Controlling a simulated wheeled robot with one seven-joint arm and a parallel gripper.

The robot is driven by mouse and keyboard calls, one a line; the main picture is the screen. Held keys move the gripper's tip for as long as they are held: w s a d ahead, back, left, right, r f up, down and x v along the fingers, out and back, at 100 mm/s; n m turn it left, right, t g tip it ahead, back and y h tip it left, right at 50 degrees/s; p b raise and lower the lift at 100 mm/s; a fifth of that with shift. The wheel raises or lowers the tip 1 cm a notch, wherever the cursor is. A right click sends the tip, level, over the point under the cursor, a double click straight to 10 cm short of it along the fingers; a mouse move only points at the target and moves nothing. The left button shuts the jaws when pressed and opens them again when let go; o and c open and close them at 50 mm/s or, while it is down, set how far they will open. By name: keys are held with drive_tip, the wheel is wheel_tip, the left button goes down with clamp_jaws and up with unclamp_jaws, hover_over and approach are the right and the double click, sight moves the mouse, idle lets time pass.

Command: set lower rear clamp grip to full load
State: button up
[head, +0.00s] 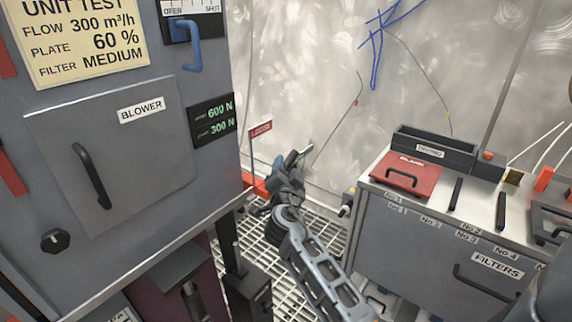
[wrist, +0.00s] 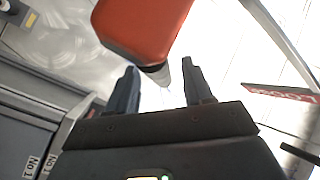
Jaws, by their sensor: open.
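My gripper (head: 297,158) is beyond the right edge of the blower cabinet, above the floor grating. In the wrist view its two fingers (wrist: 160,68) stand apart with nothing gripped. An orange-red part (wrist: 145,28) with a dark grey end is just past the fingertips, and the grey end shows between them. I cannot tell for sure that it is the lower rear clamp's grip. In the head view a red part (head: 256,184) shows low behind the cabinet edge, partly hidden by my gripper. A small display (head: 214,119) reads 600 N above 300 N.
The grey blower cabinet (head: 130,190) fills the left, with a blue handle (head: 188,45) on it. A red sign (head: 261,130) stands near its edge and reads LOOSE in the wrist view (wrist: 300,93). A filter cabinet (head: 440,240) with a red case (head: 405,176) stands at right.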

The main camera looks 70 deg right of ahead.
drive_tip(key=shift+x, duration=0.9)
drive_tip(key=shift+c, duration=0.2)
clamp_jaws()
